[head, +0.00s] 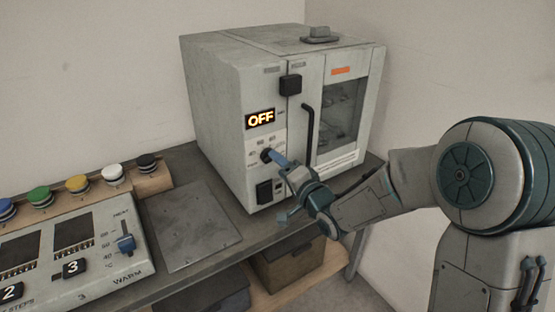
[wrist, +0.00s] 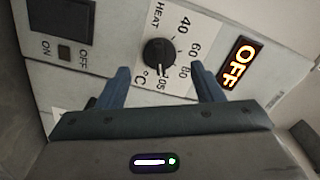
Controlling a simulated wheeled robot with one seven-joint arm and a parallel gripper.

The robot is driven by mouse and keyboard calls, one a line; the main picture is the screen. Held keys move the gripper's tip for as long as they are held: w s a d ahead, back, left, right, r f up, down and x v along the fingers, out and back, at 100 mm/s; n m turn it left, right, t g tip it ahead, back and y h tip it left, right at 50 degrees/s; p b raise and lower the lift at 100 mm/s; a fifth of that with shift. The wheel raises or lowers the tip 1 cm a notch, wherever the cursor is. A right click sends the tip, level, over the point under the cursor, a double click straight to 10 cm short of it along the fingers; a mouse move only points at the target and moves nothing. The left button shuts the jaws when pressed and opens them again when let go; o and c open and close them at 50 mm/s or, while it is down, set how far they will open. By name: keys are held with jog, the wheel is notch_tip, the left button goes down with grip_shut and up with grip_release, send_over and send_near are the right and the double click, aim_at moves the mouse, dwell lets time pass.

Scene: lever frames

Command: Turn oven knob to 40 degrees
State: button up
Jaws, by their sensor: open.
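The oven (head: 225,120) stands on the bench, a light grey box with a control panel on its front. Its heat knob (wrist: 158,52) is small, round and black, ringed by the marks 40, 60, 80, a partly covered one that looks like 105, and °C. Contact cannot be told. In the head view my gripper (head: 278,158) is at the panel.
The oven door's dark handle (head: 308,137) is close to the right of my gripper. A flat metal plate (head: 188,225) and a control box with a slider (head: 125,243) lie left on the bench.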

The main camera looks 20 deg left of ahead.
aim_at(264, 156)
jog(key=shift+x, duration=1.9)
jog(key=c, duration=1)
jog(key=shift+o, duration=0.2)
jog(key=shift+d, duration=0.15)
